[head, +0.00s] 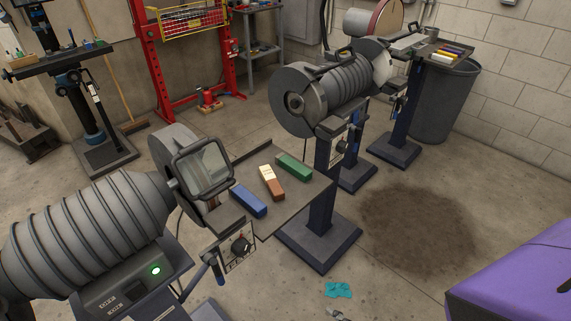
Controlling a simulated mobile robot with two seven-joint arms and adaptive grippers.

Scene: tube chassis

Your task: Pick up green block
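The green block (293,166) lies on a dark metal shelf (312,190) mid-picture, near the shelf's far edge. A cream-and-brown block (271,183) lies just left of it. A blue block (248,201) lies further left and nearer, beside the grinder. The three blocks lie roughly parallel, with gaps between them. The green block is in plain sight with nothing on it. I make out neither of my grippers in the head view.
A grinder (88,225) with a clear shield (203,167) stands close at left, beside the shelf. Another grinder (335,92) on a blue pedestal (320,200) stands behind it. A purple-sided object (520,275) fills the lower right. Stained floor (418,228) is open at right.

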